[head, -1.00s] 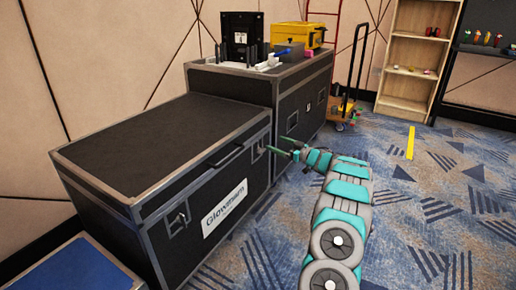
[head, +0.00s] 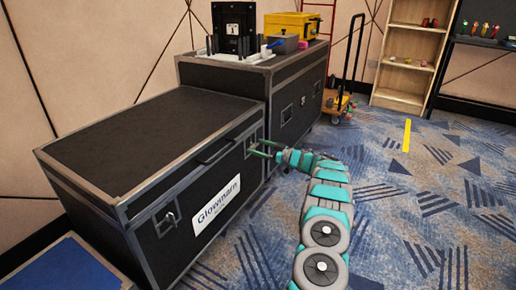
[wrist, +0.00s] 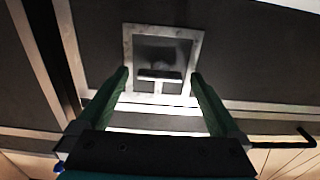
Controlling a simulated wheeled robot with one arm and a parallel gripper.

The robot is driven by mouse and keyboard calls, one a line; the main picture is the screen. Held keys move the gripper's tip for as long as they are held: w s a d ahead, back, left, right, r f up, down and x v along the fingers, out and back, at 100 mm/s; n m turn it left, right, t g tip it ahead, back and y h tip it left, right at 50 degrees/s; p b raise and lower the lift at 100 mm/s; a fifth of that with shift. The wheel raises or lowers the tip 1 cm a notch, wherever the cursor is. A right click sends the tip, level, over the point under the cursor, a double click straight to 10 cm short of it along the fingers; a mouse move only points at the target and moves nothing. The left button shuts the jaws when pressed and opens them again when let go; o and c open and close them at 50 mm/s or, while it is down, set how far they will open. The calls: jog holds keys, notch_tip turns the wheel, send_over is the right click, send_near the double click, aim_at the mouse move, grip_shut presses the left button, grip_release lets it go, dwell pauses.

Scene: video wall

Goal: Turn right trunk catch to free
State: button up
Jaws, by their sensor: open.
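The black trunk (head: 140,140) with metal edges and a white "Glowmarn" label stands at the left, its lid down. Its right catch is mostly behind my fingertips in the head view. In the wrist view the catch (wrist: 162,90) shows as a pale square metal frame around a dark recess, with a dark crosswise piece near its lower side. My gripper (head: 262,148) is open in front of the catch. In the wrist view my gripper (wrist: 160,78) has one green finger on each side of the catch's lower part. I cannot tell whether they touch it.
The left catch (head: 167,222) is on the same front face, with a dark handle (head: 216,151) between. A taller case (head: 298,98) adjoins behind, bearing a yellow box (head: 292,24). A hand truck (head: 345,95) and wooden shelf (head: 410,55) stand farther back. Carpet at right is clear.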

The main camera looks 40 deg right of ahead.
jog(key=shift+w+a, duration=0.1)
jog(key=shift+w, duration=0.1)
jog(key=shift+c, duration=0.4)
jog(key=c, duration=1.3)
